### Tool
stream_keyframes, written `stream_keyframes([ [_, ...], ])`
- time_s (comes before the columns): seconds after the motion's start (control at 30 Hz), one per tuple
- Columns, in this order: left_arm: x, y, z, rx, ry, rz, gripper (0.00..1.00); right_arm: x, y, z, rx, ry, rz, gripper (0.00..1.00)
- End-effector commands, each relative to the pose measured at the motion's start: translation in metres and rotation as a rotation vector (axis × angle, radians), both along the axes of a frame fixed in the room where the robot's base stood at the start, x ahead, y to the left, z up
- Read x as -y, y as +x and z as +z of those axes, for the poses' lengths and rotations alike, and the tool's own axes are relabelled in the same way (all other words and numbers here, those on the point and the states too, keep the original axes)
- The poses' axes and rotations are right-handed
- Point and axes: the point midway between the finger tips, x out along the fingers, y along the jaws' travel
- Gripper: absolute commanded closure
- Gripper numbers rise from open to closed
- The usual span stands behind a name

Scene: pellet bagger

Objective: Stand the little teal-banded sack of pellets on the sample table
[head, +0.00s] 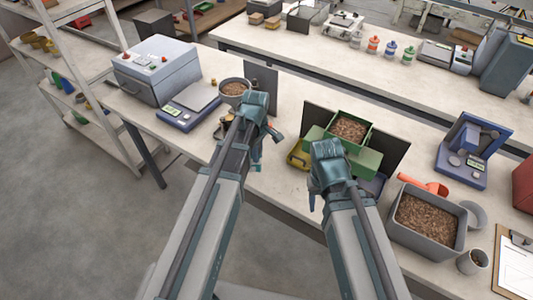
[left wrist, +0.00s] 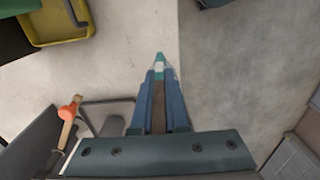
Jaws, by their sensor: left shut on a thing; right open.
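My left gripper (head: 265,143) is over the near worktop, and in the left wrist view (left wrist: 159,85) its fingers are shut on a narrow thing. This looks like the teal-banded sack (left wrist: 159,62), seen nearly edge-on, with a teal and whitish tip past the fingers and a brown strip between them. In the head view the sack is mostly hidden by the gripper. My right gripper (head: 317,190) is open in front of the green pellet box; its fingertips are hard to make out. I cannot tell which surface is the sample table.
The near worktop (head: 285,178) holds a blue scale (head: 187,112), a pellet pot (head: 234,88), a green pellet box (head: 372,160), a yellow tray (head: 300,155), a grey pellet bin (head: 398,238) and a blue device (head: 462,165). Another bench (head: 300,60) stands behind. Floor lies beyond the worktop's front edge.

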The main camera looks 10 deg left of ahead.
Motion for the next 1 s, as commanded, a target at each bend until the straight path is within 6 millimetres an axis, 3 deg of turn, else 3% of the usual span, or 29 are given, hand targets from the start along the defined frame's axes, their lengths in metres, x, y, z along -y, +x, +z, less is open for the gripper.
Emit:
stream_keyframes([
  [0.37, -0.002, -0.001, -0.005, -0.001, 0.0, 0.014, 1.0, 0.0, 0.0, -0.005, 0.0, 0.0, 0.0, 0.5],
  [0.8, -0.002, -0.001, -0.045, -0.001, 0.0, 0.013, 1.0, 0.0, 0.0, -0.045, 0.0, 0.0, -0.001, 0.5],
  [1.0, -0.002, -0.001, -0.049, -0.001, 0.0, 0.013, 1.0, 0.0, 0.0, -0.049, 0.0, 0.0, -0.001, 0.5],
])
